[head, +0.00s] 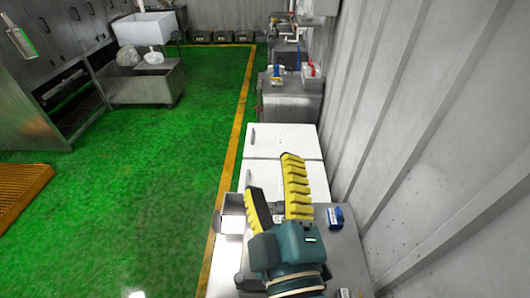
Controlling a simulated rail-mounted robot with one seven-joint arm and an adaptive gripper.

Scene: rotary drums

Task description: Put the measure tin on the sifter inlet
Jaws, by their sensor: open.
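My gripper (272,175) is in the lower middle of the head view, above a steel bench (345,255). Its two yellow-padded fingers stand apart, with nothing seen between them. A small open-topped silver box (232,212) sits just left of the left finger, at the bench's left edge; it may be the measure tin, but I cannot tell for sure. My gripper and wrist hide part of the bench. I cannot make out a sifter inlet in this view.
Two white lidded units (283,141) stand beyond the bench, then a steel sink stand (290,100). A small blue item (335,217) lies right of my gripper. A corrugated wall (430,130) closes the right side. Green floor (150,190) is open to the left.

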